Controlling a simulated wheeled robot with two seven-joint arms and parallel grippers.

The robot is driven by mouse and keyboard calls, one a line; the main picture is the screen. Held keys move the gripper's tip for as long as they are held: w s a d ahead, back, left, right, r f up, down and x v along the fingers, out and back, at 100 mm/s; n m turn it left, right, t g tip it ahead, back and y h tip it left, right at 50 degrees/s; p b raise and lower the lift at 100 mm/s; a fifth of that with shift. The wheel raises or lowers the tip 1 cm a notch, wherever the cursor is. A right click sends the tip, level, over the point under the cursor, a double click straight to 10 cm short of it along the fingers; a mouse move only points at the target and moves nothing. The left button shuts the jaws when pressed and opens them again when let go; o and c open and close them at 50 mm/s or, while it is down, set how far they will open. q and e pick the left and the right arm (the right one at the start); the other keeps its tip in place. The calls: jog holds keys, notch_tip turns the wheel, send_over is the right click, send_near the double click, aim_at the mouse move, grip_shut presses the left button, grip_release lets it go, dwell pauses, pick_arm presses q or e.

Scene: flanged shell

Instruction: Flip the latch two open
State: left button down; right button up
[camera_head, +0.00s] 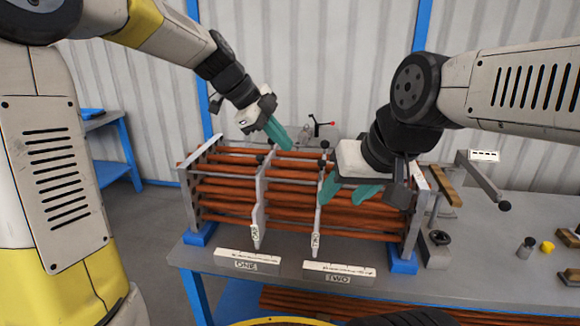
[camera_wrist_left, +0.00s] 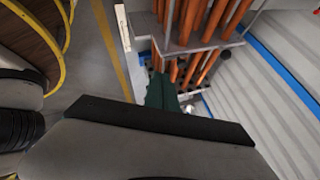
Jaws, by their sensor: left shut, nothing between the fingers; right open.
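Latch two is a slim grey bar (camera_head: 317,230) in the head view, hanging down the front of the rack of copper tubes, its tagged lower end above the white plate marked TWO (camera_head: 338,273). My right gripper (camera_head: 349,196) is open, its teal fingers pointing down in front of the tubes. Its left finger is close to the bar; I cannot tell whether they touch. My left gripper (camera_head: 285,142) is shut and empty above the rack's back edge. Its teal fingers also show in the left wrist view (camera_wrist_left: 162,90). The similar bar of latch one (camera_head: 256,215) hangs further left.
The tube rack (camera_head: 190,208) stands on blue feet on a grey table (camera_head: 470,250). A white plate marked ONE (camera_head: 248,261) lies at its front. A red-tipped lever (camera_head: 323,123) rises behind. Small parts, including a yellow one (camera_head: 547,247), lie at the right.

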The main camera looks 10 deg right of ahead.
dwell(0.4)
pick_arm(q)
send_near(321, 174)
notch_tip(321, 174, down, 3)
jog(key=s, duration=0.2)
jog(key=w+d, duration=0.2)
jog(key=d, duration=0.1)
jog(key=shift+w+f, duration=0.4)
jog(key=shift+w+d, duration=0.25)
jog(key=shift+w, duration=0.1)
